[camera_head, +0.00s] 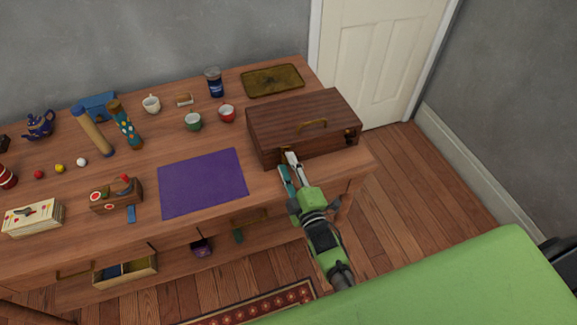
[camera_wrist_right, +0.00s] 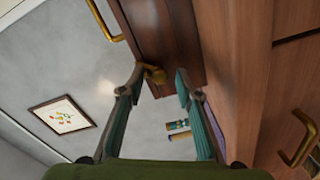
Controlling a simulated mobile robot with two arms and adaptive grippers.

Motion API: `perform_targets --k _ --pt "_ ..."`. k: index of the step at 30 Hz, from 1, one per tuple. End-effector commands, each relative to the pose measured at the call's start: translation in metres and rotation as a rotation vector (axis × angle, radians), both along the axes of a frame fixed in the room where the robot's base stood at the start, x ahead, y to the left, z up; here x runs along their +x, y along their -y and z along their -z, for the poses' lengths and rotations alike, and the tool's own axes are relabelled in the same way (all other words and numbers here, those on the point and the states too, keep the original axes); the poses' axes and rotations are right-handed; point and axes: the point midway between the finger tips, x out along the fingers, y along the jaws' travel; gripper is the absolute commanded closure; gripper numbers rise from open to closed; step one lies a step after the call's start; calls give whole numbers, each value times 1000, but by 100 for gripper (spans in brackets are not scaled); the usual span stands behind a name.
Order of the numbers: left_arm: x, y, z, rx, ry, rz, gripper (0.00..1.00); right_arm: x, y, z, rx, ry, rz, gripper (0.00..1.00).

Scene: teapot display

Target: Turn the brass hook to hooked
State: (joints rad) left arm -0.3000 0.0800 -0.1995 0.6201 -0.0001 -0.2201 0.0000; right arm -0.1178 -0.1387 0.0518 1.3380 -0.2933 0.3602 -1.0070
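The dark wooden case (camera_head: 285,135) stands closed at the right end of the table, with a brass carrying handle (camera_head: 312,123) on top. My right gripper (camera_head: 288,163) is at the case's front left corner. In the right wrist view the same gripper (camera_wrist_right: 160,72) is open, and the small brass hook (camera_wrist_right: 154,75) shows between its fingertips, closer to the left one. I cannot tell whether a finger touches it. In the head view my gripper hides this hook. Another small brass fitting (camera_head: 350,136) sits at the case's front right. My left gripper is not in view.
A purple mat (camera_head: 202,183) lies left of the case. Cups, a blue jar (camera_head: 214,82) and a brass tray (camera_head: 272,80) stand behind. Below the tabletop, a drawer (camera_head: 125,270) is pulled out. A white door (camera_head: 382,60) stands beyond the table.

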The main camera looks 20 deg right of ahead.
Motion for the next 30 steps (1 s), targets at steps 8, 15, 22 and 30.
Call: perform_targets --k 8,15,22,30 --pt "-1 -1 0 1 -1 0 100 -13 1 2 1 -4 1 68" --pt "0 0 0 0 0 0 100 -62 2 1 0 -3 0 68" --pt "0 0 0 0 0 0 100 -103 3 1 0 -3 0 68" --pt "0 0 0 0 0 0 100 -120 4 0 0 0 0 68"
